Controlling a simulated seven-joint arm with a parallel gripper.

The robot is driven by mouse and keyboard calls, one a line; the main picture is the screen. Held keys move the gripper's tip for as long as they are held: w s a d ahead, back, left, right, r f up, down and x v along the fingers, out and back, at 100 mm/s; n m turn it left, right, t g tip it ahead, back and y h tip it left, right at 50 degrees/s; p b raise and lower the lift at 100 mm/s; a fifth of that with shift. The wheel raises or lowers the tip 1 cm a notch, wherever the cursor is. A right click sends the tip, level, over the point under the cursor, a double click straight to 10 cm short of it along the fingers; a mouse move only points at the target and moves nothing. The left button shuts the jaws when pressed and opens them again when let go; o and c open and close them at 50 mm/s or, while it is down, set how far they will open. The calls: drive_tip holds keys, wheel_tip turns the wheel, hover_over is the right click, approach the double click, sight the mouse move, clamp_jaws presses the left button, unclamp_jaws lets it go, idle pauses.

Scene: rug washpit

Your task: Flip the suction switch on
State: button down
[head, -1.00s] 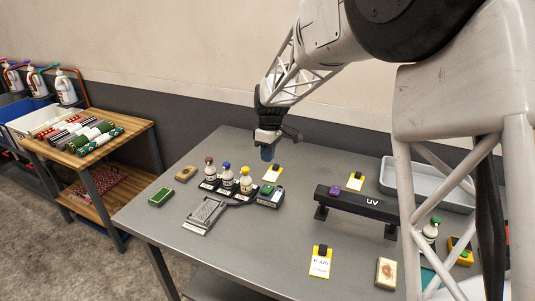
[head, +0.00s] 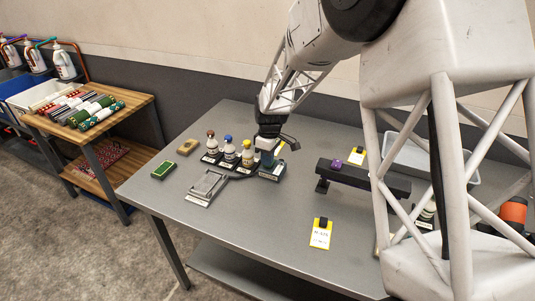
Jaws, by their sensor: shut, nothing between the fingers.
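The suction switch is a small dark box (head: 272,174) with a pale label on its front, at the right end of the row of bottles on the grey table. A dark cable runs from it toward a flat metal suction plate (head: 207,185). My gripper (head: 267,161) is shut and empty, pointing down right over the box. Its tips hide the top of the box, so I cannot see the rocker or tell whether the fingers touch it.
Bottles with red, blue and yellow caps (head: 229,152) stand just left of the gripper. A black UV bar (head: 362,178) stands to the right. A yellow tag (head: 321,233), a green brush (head: 165,170) and a tan block (head: 188,146) lie around. The table's front middle is clear.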

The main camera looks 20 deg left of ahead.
drive_tip(key=shift+f, duration=0.2)
idle(0.3)
drive_tip(key=shift+s+f+t, duration=0.1)
drive_tip(key=shift+s+t, duration=0.05)
drive_tip(key=shift+t, duration=0.15)
drive_tip(key=shift+w, duration=0.3)
drive_tip(key=shift+w+r, duration=0.3)
drive_tip(key=shift+w, duration=0.15)
drive_tip(key=shift+r, duration=0.1)
wheel_tip(320, 180, up, 14)
drive_tip(key=s, duration=0.2)
idle(0.8)
